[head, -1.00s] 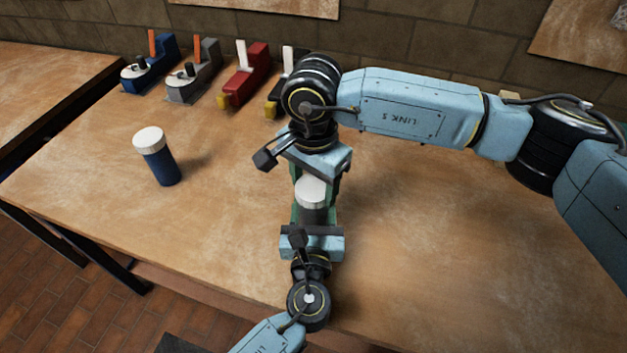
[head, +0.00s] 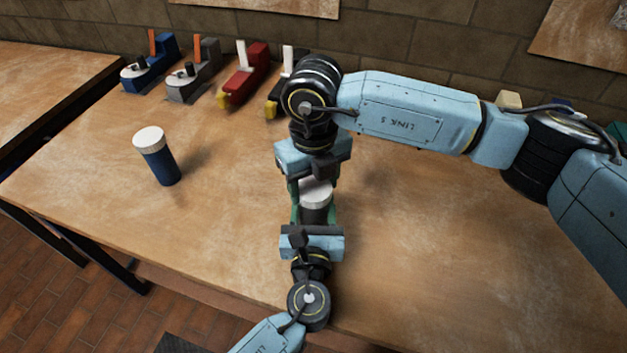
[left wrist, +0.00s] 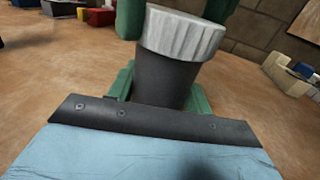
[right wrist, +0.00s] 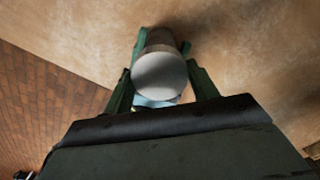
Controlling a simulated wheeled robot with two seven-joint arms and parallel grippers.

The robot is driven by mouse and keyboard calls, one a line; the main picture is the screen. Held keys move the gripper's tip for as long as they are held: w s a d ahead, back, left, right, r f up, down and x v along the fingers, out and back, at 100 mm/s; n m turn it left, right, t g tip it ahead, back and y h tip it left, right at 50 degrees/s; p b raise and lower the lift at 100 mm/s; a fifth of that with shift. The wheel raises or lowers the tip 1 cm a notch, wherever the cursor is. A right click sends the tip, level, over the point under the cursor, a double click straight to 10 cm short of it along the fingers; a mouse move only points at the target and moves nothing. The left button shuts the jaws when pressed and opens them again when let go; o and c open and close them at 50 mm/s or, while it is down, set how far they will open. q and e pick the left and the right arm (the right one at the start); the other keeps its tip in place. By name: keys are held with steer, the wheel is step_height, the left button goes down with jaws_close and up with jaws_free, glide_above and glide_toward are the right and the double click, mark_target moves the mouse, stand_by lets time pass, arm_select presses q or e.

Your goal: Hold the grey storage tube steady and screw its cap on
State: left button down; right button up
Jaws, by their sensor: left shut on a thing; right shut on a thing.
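The grey storage tube (head: 314,213) stands upright above the middle front of the table, its white cap (head: 316,192) on its top. In the left wrist view the dark grey tube (left wrist: 165,78) stands between the green fingers of my left gripper (head: 313,220), which is shut on it. The ribbed white cap (left wrist: 183,33) has the green fingers of my right gripper (head: 316,180) on both sides. My right gripper is shut on the cap from above. The right wrist view shows the cap's round top (right wrist: 159,76) between the fingers. The cap's threads are hidden.
A blue tube with a white cap (head: 150,140) stands to the left on the wooden table (head: 440,270). Along the back are blue (head: 150,65), grey (head: 195,75) and red (head: 245,75) devices, and another partly behind my right arm.

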steer(key=m, duration=1.1)
steer(key=o, duration=1.1)
steer(key=shift+r, duration=0.1)
steer(key=shift+r, duration=2.15)
steer(key=shift+c, duration=0.5)
